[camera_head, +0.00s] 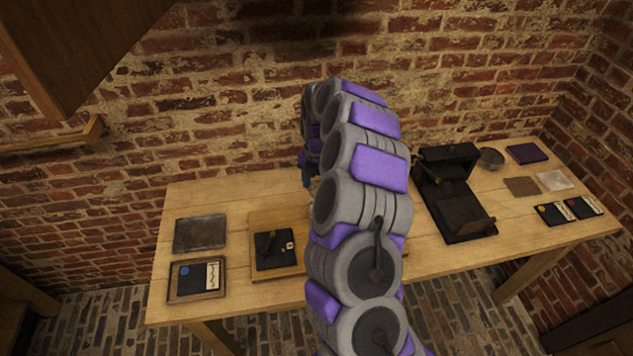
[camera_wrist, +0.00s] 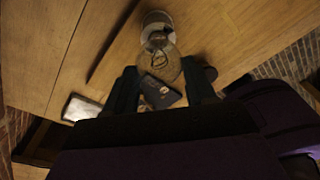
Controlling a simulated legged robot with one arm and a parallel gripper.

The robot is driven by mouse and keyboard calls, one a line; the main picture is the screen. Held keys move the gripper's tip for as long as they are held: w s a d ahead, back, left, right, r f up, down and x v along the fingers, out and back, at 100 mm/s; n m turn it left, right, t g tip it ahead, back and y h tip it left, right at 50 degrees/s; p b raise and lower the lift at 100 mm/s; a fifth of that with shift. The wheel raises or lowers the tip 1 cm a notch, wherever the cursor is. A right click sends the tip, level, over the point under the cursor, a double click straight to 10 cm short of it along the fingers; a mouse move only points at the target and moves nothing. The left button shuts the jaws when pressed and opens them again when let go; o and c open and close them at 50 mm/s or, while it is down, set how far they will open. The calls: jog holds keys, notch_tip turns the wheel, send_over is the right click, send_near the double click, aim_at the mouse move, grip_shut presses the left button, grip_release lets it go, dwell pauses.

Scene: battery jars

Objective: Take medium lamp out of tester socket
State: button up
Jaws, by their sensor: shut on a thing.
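In the wrist view, the two dark fingers of my gripper (camera_wrist: 160,67) stand on either side of a clear glass lamp (camera_wrist: 161,58), and the gripper is shut on it. Thin wire shows inside the glass, and a pale round cap (camera_wrist: 157,19) is at its far end. Whether the cap sits in a socket cannot be told. A black unit with a small pale label (camera_wrist: 160,91) shows beyond the glass, between the fingers. In the head view, my arm hides the lamp and most of the gripper. The tester socket cannot be made out there.
The wooden table (camera_head: 225,289) carries a black unit on a wooden board (camera_head: 257,218), a framed card (camera_head: 197,280) and a grey plate (camera_head: 200,234) at left. A black apparatus (camera_head: 458,208), bowl (camera_head: 490,158) and purple pad (camera_head: 527,153) are at right. A brick wall stands behind.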

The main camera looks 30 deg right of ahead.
dwell(0.3)
jog(key=shift+s+n+p, duration=0.15)
jog(key=shift+n+p, duration=0.3)
jog(key=shift+n, duration=0.65)
jog(key=shift+f+n+p, duration=0.1)
jog(key=shift+n+p, duration=0.25)
jog(key=shift+n, duration=1.05)
jog(key=shift+r, duration=0.25)
jog(key=shift+d+r+p, duration=0.1)
jog(key=shift+r+p, duration=0.3)
jog(key=shift+r, duration=0.45)
jog(key=shift+r, duration=0.2)
jog(key=shift+r+p, duration=1.25)
jog(key=shift+r, duration=1.25)
